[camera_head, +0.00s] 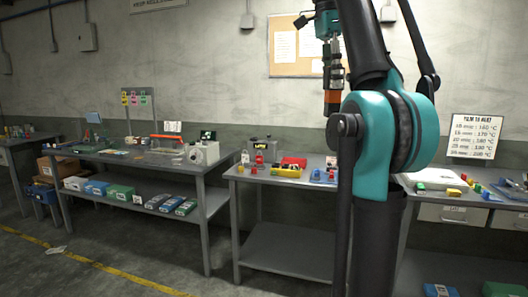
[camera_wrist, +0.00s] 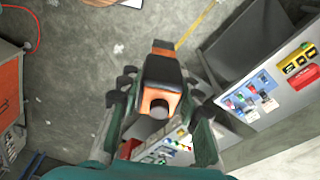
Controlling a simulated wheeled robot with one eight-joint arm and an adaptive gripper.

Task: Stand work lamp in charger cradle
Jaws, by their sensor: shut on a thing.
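The work lamp (camera_head: 332,97), black and orange, hangs roughly upright from my gripper (camera_head: 328,28), high in front of the wall and the notice board. In the wrist view the lamp (camera_wrist: 162,72) sits between the two fingers of my gripper (camera_wrist: 158,95), which is shut on it. Its orange end with a dark round part faces the camera. The lamp is in the air, clear of every table. I cannot surely pick out the charger cradle among the small things on the benches; part of the middle bench is hidden behind my arm.
The left bench (camera_head: 207,169) is crowded too. A right bench holds a white case (camera_head: 434,179). Open floor lies at the front left.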

